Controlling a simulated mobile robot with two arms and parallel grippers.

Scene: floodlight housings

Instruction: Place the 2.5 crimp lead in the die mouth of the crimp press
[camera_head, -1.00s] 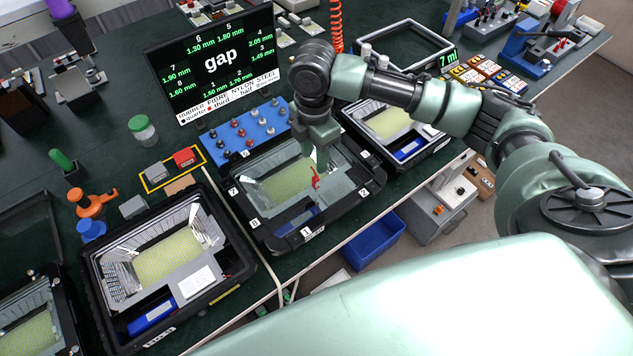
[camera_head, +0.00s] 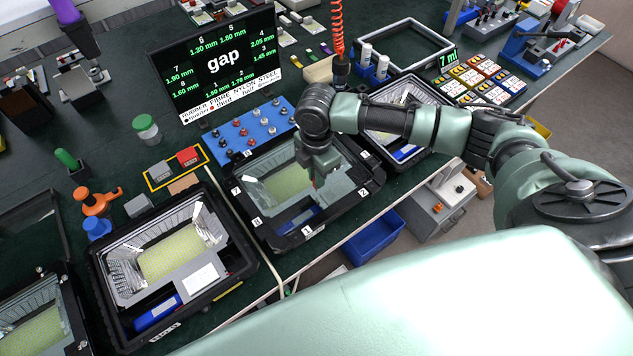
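My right gripper (camera_head: 318,178) points down over the middle floodlight housing (camera_head: 263,228). The wrist hides most of the fingers, and I cannot tell whether they are open or shut. I cannot single out the 2.5 crimp lead. My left gripper is not in view.
A screen reading "gap" (camera_head: 222,62) and a blue block with knobs (camera_head: 240,130) stand behind the middle housing. Another open housing (camera_head: 170,255) lies to the left. A tray of coloured pieces (camera_head: 487,80) is at right. A blue bin (camera_head: 372,238) sits below the table edge.

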